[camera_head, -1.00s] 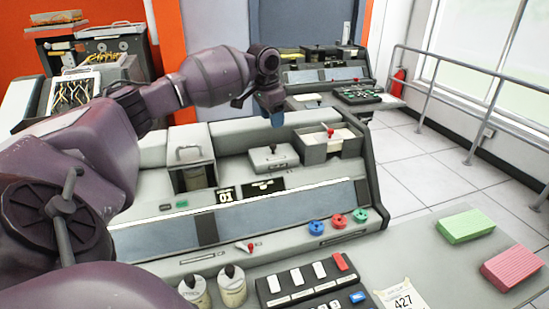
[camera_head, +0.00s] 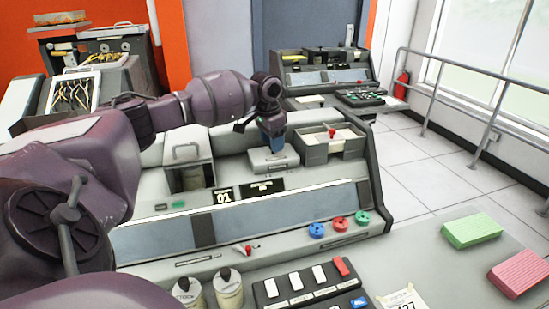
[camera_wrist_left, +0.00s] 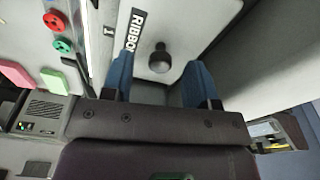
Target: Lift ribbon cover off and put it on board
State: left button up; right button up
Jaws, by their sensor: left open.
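The ribbon cover (camera_head: 274,164) is a light grey lid on top of the machine, between a handled box and an open tray. In the left wrist view the cover (camera_wrist_left: 172,30) shows its "RIBBON" label and a dark round knob (camera_wrist_left: 160,58). My left gripper (camera_head: 272,141) is just above the cover. Its two blue fingers are apart, one on each side of the knob in the left wrist view (camera_wrist_left: 161,78), and nothing is held. In the head view the gripper hides the knob. My right gripper is not in view.
The handled box (camera_head: 188,165) stands left of the cover. The tray with a red-knobbed weight (camera_head: 332,133) stands right of it. Green (camera_head: 472,231) and pink (camera_head: 520,272) card stacks lie on the grey board (camera_head: 425,255), with free room around them.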

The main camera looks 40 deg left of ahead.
pick_arm(q)
notch_tip(320, 180, down, 2)
jog(key=shift+w+f, duration=0.1)
jog(key=shift+w, duration=0.05)
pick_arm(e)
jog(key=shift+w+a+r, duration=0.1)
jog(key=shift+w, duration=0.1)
pick_arm(q)
grip_shut()
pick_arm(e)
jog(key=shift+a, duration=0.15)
pick_arm(q)
jog(key=shift+r, duration=0.2)
notch_tip(320, 180, up, 24)
jog(key=p, duration=0.6)
jog(key=shift+f, duration=0.25)
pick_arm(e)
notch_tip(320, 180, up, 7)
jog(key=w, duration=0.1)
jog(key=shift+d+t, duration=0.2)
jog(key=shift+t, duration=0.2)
pick_arm(q)
jog(key=shift+r, duration=0.1)
